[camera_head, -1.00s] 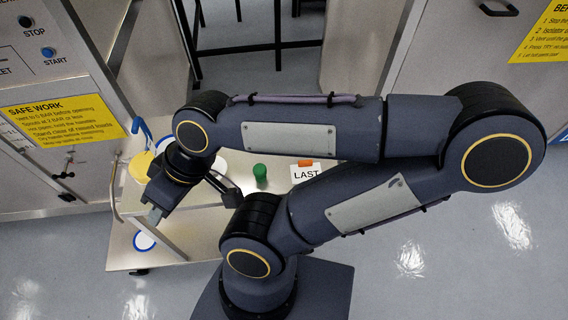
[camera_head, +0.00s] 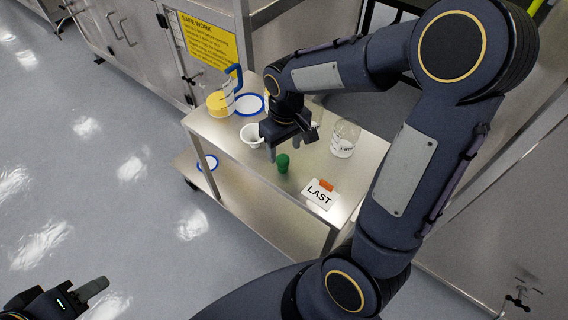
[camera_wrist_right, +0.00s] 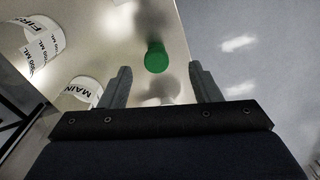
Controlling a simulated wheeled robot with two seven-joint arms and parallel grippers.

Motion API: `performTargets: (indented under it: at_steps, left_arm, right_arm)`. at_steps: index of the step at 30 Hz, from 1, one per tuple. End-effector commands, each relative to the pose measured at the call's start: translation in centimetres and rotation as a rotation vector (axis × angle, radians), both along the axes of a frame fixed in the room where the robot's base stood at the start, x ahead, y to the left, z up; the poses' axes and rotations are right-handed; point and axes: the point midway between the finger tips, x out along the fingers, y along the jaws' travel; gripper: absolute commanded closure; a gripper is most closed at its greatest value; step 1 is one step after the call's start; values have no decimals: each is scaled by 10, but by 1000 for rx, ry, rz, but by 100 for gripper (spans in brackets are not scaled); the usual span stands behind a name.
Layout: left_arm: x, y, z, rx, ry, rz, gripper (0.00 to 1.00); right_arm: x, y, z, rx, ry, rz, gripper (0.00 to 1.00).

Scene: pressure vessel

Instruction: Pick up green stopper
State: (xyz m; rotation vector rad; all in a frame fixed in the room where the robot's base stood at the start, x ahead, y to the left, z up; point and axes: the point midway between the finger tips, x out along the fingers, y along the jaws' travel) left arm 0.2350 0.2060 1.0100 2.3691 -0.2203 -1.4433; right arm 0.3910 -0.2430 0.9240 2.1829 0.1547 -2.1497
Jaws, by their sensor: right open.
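The green stopper (camera_head: 283,163) stands on the metal cart top (camera_head: 222,134) near its front edge. It also shows in the right wrist view (camera_wrist_right: 156,57), ahead of and between the fingers, apart from both. My right gripper (camera_head: 284,148) is open and empty, just behind the stopper in the head view; the wrist view shows its two spread fingers (camera_wrist_right: 160,68). My left gripper (camera_head: 88,292) is at the lower left over the floor, far from the cart, partly cut off by the frame; its opening is unclear.
A white card reading LAST (camera_head: 319,195) lies right of the stopper with an orange piece (camera_head: 327,185). A clear labelled beaker (camera_head: 344,140) stands behind.

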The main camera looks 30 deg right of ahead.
Motion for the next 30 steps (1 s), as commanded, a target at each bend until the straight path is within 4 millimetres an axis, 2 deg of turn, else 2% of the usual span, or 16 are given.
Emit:
performTargets:
  at_steps: [11,19,28,30]
  left_arm:
    - [0,0,0,0,0,0,61]
    - [0,0,2,0,0,0,61]
    - [0,0,2,0,0,0,61]
    - [0,0,2,0,0,0,61]
  right_arm:
    - [8,-1,-42,-22,20,14,43]
    - [14,-3,-79,-22,19,13,43]
    - [14,-3,-86,-20,15,13,43]
    - [14,-3,-86,-20,15,13,49]
